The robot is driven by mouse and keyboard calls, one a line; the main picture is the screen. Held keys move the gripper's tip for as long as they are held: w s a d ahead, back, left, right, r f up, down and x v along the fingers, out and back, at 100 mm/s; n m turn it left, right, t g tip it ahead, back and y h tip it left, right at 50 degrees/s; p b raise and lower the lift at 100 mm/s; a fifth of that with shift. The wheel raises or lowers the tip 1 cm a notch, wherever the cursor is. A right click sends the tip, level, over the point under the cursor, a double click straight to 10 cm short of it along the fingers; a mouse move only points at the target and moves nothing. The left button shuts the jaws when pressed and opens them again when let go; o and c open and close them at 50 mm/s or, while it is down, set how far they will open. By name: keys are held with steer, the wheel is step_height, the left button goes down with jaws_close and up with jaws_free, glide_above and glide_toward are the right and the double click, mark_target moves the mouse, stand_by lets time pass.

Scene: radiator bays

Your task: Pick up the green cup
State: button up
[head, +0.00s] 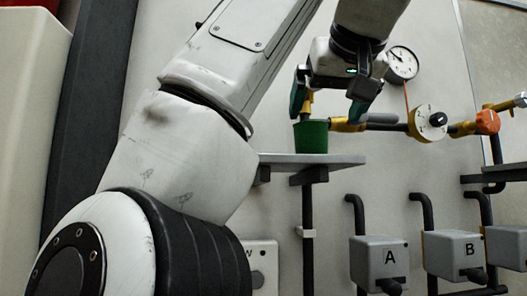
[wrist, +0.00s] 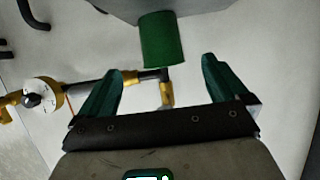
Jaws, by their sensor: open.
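The green cup (head: 311,137) stands upright on a small grey shelf (head: 340,160) in the head view. It also shows in the wrist view (wrist: 161,40), at the top centre, ahead of the space between the fingers. My gripper (head: 330,112) is open, its two green fingers pointing down just above and around the cup's upper area in the head view. In the wrist view my gripper (wrist: 160,75) has its fingertips apart, with the cup beyond them. I see no contact between the fingers and the cup.
Yellow-fitted pipework (head: 375,122) with a round dial valve (head: 428,123) runs right of the cup. A pressure gauge (head: 402,64) is above it. Grey boxes marked A (head: 378,262) and B (head: 455,254) sit below right. A pale wall panel lies behind.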

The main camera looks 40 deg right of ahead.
mark_target(316, 128)
steer(key=p+x, duration=0.1)
steer(key=x, duration=0.4)
steer(key=shift+r, duration=0.1)
steer(key=p+x, duration=0.2)
steer(key=x, duration=0.2)
steer(key=shift+w+p, duration=0.2)
steer(key=shift+p, duration=0.2)
steer(key=shift+w+d+f, duration=0.25)
steer(key=shift+w+d, duration=0.05)
steer(key=shift+w, duration=0.05)
steer(key=shift+c, duration=0.4)
steer(key=c, duration=1.1)
steer(key=shift+r, duration=0.2)
